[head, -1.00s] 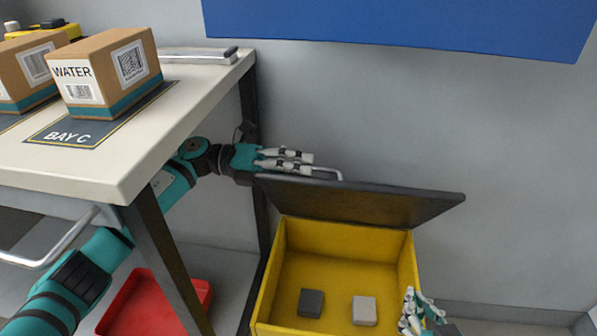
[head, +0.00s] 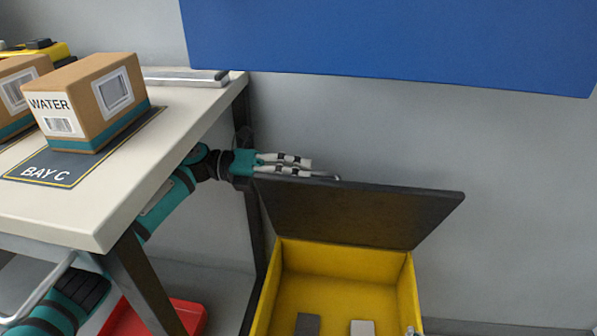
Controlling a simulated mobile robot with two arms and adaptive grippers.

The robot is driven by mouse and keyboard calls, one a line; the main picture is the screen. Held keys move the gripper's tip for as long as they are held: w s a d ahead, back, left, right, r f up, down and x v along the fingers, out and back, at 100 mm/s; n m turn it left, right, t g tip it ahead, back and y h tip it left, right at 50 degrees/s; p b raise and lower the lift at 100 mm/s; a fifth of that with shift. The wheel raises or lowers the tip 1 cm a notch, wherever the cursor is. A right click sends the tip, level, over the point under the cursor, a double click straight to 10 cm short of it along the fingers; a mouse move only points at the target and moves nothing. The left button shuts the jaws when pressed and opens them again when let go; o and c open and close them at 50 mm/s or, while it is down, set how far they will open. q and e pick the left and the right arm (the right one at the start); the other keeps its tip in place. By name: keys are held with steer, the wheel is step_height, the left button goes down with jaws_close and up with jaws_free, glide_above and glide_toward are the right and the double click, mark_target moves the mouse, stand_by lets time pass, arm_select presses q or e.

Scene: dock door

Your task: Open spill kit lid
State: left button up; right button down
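The spill kit is a yellow box (head: 342,262) on the floor, and its dark lid (head: 360,213) stands raised steeply at the back, so the inside shows. Part of the handle is hidden by the fingers. My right gripper (head: 410,331) shows only as a small tip at the bottom edge, by the box's right wall; its fingers cannot be made out.
A dark block (head: 307,324) and a light grey block (head: 362,328) lie inside the box. A white-topped table (head: 95,215) stands at left, carrying a WATER carton (head: 92,105). A red tray (head: 187,314) is below it. The grey wall is close behind the lid.

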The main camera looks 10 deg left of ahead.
arm_select(q)
steer(key=o, duration=0.3)
steer(key=shift+r, duration=0.1)
steer(key=shift+w, duration=0.1)
steer(key=shift+a+r, duration=0.1)
steer(key=shift+a, duration=0.05)
steer(key=a, duration=1.1)
steer(key=shift+a+f, duration=0.35)
steer(key=shift+f, duration=0.1)
